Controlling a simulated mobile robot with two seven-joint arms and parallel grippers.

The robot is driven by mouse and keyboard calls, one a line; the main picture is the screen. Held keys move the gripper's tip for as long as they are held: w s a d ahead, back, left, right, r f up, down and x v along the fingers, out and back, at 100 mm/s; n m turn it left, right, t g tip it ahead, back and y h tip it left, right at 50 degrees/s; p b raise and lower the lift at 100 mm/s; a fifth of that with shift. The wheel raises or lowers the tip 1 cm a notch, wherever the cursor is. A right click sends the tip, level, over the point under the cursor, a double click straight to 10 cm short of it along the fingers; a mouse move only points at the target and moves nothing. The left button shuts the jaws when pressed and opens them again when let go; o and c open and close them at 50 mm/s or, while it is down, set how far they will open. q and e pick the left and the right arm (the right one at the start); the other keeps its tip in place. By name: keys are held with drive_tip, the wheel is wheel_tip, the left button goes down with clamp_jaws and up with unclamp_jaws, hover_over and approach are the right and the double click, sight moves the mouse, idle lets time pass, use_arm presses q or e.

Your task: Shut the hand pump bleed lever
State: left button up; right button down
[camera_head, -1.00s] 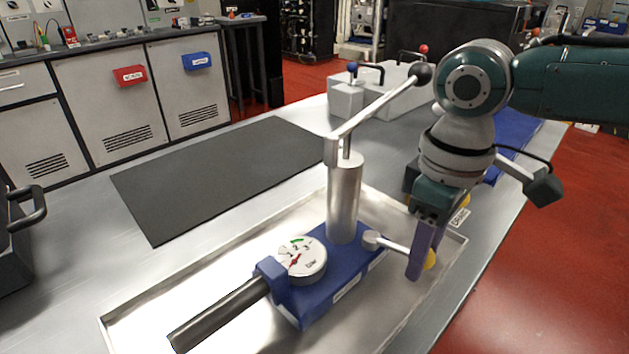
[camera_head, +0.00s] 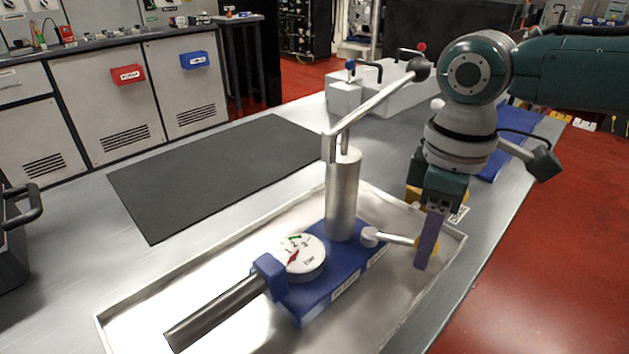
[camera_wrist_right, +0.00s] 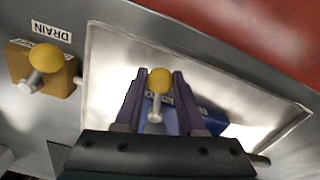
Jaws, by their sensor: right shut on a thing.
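The hand pump (camera_head: 343,200) has a steel cylinder on a blue base (camera_head: 325,290), with a round white gauge (camera_head: 302,257). The short bleed lever (camera_head: 395,238) points right from the base. Its yellow knob (camera_wrist_right: 160,80) lies between my right gripper's purple fingers in the right wrist view. My right gripper (camera_head: 428,242) points down at the lever's end and is shut on it. In the head view the fingers hide most of the knob. The long pump handle (camera_head: 375,108) slants up to a black ball. My left gripper is out of view.
The pump stands in a shallow metal tray (camera_head: 215,242). A block with a yellow-knobbed valve (camera_wrist_right: 45,75) is beside the tray, near a DRAIN label (camera_wrist_right: 51,32). A dark mat (camera_head: 210,180) lies left. Grey boxes (camera_head: 370,92) stand behind.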

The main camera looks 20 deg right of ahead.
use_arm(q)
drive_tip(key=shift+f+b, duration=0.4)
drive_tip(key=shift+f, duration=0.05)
use_arm(e)
drive_tip(key=shift+w+d+n, duration=0.4)
drive_tip(key=shift+d+n, duration=0.05)
drive_tip(key=shift+n, duration=0.45)
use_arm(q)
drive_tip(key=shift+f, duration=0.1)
use_arm(e)
drive_tip(key=shift+w+d+n, duration=0.15)
drive_tip(key=shift+n, duration=0.25)
use_arm(q)
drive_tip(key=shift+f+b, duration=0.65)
drive_tip(key=shift+b, duration=0.1)
use_arm(e)
drive_tip(key=shift+w+d+f+n, duration=0.1)
drive_tip(key=shift+w+d+n, duration=0.3)
drive_tip(key=shift+n, duration=0.5)
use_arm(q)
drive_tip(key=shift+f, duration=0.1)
use_arm(e)
drive_tip(key=shift+w+n, duration=0.3)
drive_tip(key=shift+n, duration=0.1)
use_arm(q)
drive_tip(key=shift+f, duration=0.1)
